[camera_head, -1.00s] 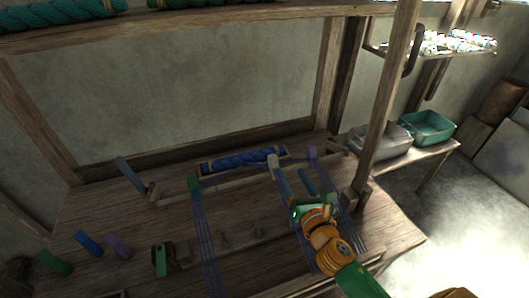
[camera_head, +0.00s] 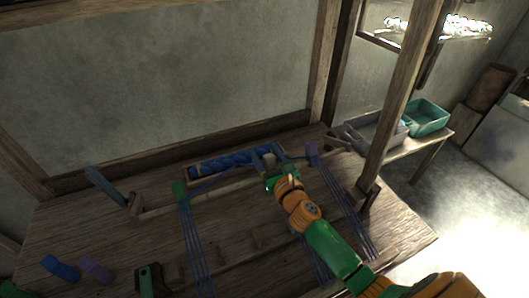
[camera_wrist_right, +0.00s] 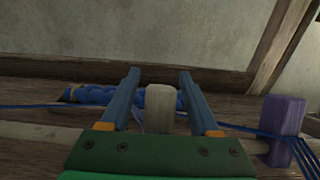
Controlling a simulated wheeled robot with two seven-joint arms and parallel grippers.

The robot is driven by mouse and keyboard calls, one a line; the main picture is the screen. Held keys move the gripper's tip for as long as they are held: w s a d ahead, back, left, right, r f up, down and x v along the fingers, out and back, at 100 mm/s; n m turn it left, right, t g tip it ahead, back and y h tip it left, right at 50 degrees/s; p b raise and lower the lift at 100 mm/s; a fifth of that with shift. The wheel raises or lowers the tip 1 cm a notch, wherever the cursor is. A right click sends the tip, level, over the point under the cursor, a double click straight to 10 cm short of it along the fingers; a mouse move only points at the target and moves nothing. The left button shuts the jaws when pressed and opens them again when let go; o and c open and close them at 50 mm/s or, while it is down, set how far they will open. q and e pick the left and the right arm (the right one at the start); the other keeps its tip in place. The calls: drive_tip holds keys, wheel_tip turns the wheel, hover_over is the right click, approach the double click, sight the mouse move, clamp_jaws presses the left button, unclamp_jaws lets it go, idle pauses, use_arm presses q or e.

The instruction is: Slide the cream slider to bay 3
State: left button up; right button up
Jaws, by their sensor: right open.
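The cream slider (camera_wrist_right: 160,108) is an upright pale block in the right wrist view, on the wooden rail (camera_head: 225,195). My right gripper (camera_wrist_right: 160,80) is open, with one blue-grey finger on each side of the block and a small gap showing on both sides. In the head view my right gripper (camera_head: 267,152) is at the rail, between the green slider (camera_head: 180,191) and the purple slider (camera_head: 312,153). The purple slider also stands at the right in the wrist view (camera_wrist_right: 284,128).
Blue threads (camera_head: 196,245) run down from the sliders. A blue yarn roll (camera_head: 222,162) lies in a tray behind the rail. A wooden post (camera_head: 395,110) stands at the right. Loose blue (camera_head: 60,268) and purple (camera_head: 97,269) blocks lie at the front left.

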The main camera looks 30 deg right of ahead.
drive_tip(key=shift+s, duration=0.1)
clamp_jaws()
idle(1.2)
